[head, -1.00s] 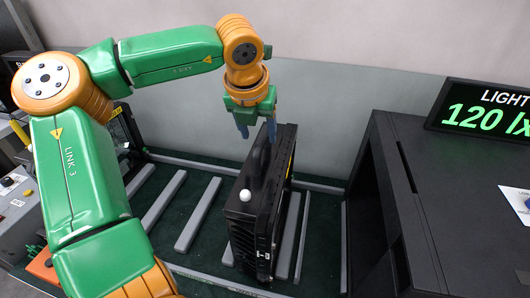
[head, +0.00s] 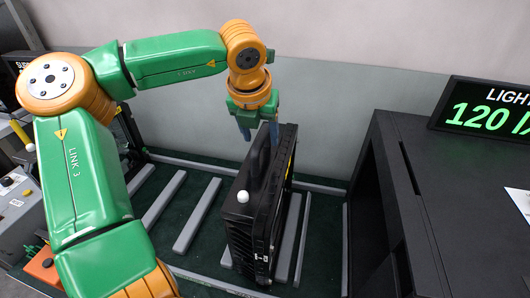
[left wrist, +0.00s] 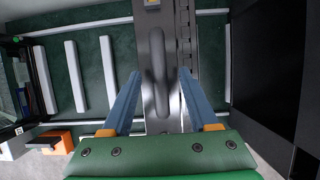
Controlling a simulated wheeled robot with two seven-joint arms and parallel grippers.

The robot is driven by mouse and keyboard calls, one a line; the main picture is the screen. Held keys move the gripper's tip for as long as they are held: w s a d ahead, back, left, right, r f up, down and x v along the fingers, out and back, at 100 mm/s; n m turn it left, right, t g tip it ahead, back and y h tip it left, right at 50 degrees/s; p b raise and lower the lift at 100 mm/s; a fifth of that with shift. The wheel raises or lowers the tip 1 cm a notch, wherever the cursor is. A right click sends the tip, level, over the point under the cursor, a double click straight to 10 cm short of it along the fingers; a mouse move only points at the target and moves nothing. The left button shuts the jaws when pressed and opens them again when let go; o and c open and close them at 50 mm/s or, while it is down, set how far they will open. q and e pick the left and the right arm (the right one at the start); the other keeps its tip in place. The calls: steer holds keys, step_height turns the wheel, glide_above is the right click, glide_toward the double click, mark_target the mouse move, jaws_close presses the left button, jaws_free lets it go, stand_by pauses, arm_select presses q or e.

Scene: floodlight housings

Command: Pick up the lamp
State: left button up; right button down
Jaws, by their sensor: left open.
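The lamp (head: 262,215) is a black, boxy floodlight housing standing upright on the green slatted floor, with a raised handle bar along its top and a white knob near its front end. In the left wrist view the lamp's handle (left wrist: 160,75) runs lengthwise between my fingers. My left gripper (head: 259,133) is open, with blue fingers pointing down at the far end of the lamp's top. In the left wrist view the left gripper's fingers (left wrist: 160,78) straddle the handle with gaps on both sides. My right gripper is not in view.
Pale grey slats (head: 197,214) lie on the green floor left of the lamp. A black cabinet (head: 455,205) stands close on the right, carrying a display reading 120 (head: 490,110). Another black housing (head: 122,130) stands at the left behind my arm. A grey wall (head: 330,120) closes the back.

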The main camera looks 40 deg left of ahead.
arm_select(q)
steer(key=shift+c, duration=0.2)
jaws_close()
stand_by(1.1)
steer(key=shift+w+r, duration=0.15)
